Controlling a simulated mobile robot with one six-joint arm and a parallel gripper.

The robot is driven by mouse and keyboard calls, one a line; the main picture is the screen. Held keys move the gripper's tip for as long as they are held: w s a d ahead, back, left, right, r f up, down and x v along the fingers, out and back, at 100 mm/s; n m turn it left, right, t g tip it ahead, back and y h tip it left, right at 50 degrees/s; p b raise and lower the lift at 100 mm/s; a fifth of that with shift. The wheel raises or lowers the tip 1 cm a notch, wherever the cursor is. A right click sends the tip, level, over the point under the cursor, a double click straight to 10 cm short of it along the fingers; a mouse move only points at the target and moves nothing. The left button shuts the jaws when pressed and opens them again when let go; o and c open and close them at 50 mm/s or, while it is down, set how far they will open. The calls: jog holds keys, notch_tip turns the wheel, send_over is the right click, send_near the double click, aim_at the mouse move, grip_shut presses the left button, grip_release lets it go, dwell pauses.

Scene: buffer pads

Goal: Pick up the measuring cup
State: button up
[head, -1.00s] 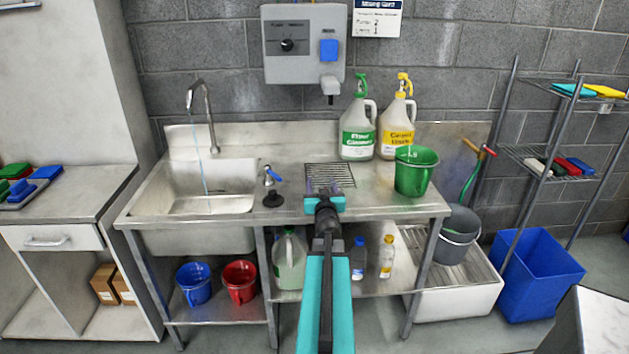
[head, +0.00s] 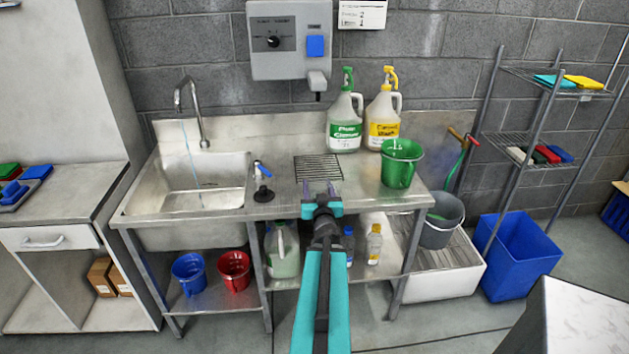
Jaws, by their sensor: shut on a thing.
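My gripper (head: 320,190) is in front of the sink counter's front edge, just below the wire drain grate in the picture. I cannot pick out a measuring cup for certain in this view. A green bucket-like vessel (head: 402,166) with pale marks inside stands on the counter to the right of my gripper, apart from it.
The steel sink counter (head: 270,207) holds a green-labelled jug (head: 345,135), a yellow-labelled jug (head: 384,130) and a drain grate (head: 318,168). Blue (head: 189,275) and red (head: 234,270) pails sit on its lower shelf. A blue bin (head: 520,258) and a pale block (head: 580,320) are at right.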

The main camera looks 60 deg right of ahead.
aim_at(321, 185)
jog(key=shift+s+a+r+p, duration=0.25)
jog(key=shift+s+p, duration=0.15)
jog(key=shift+p, duration=0.45)
jog(key=shift+s+a+r+p, duration=0.1)
jog(key=shift+s+a+p, duration=0.2)
jog(key=shift+p, duration=0.5)
jog(key=shift+s+a+f+p, duration=0.1)
jog(key=shift+s+a+p, duration=0.2)
jog(key=shift+s+p, duration=0.5)
jog(key=shift+w, duration=0.15)
